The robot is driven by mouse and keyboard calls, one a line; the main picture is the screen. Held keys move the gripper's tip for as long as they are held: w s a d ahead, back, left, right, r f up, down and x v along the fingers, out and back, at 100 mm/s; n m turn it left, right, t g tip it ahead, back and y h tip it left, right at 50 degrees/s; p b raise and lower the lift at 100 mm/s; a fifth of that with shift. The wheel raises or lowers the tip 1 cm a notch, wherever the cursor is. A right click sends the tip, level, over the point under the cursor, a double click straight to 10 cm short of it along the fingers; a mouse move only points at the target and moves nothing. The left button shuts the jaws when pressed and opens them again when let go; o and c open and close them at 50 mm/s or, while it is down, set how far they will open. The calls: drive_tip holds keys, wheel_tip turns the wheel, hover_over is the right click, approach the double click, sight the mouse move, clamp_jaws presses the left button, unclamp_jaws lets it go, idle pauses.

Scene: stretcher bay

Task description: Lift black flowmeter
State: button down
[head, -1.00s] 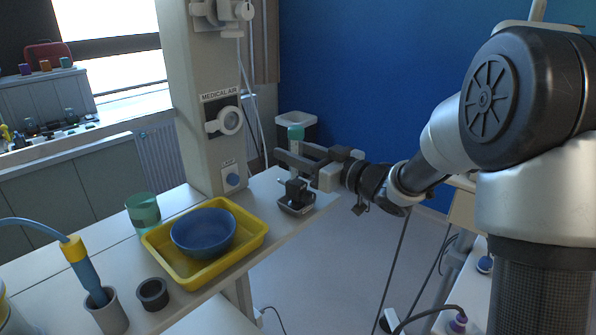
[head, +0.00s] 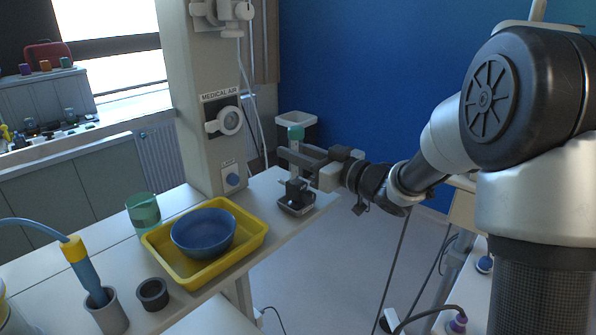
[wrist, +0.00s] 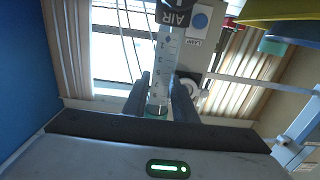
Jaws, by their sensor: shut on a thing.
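The black flowmeter (head: 296,189) stands upright at a small grey tray (head: 299,208) near the table's right edge. Its clear tube rises to a teal top (head: 296,132). My gripper (head: 294,155) reaches in level from the right and is shut around the tube, below the teal top. In the wrist view the graduated clear tube (wrist: 163,65) lies between my two fingers (wrist: 160,97), with a black part marked AIR (wrist: 173,17) beyond. The fingers hide part of the tube in the head view. I cannot see a clear gap under the black body.
Left of the flowmeter, a yellow tray (head: 254,241) holds a blue bowl (head: 203,232). A teal cup (head: 143,211) and a dark grey ring-shaped cup (head: 152,293) stand beside it. The MEDICAL AIR column (head: 205,150) rises behind. Open floor lies to the right.

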sight(302, 135)
drive_tip(key=shift+r, duration=0.15)
drive_tip(key=shift+r+p, duration=1.75)
drive_tip(key=shift+r, duration=0.4)
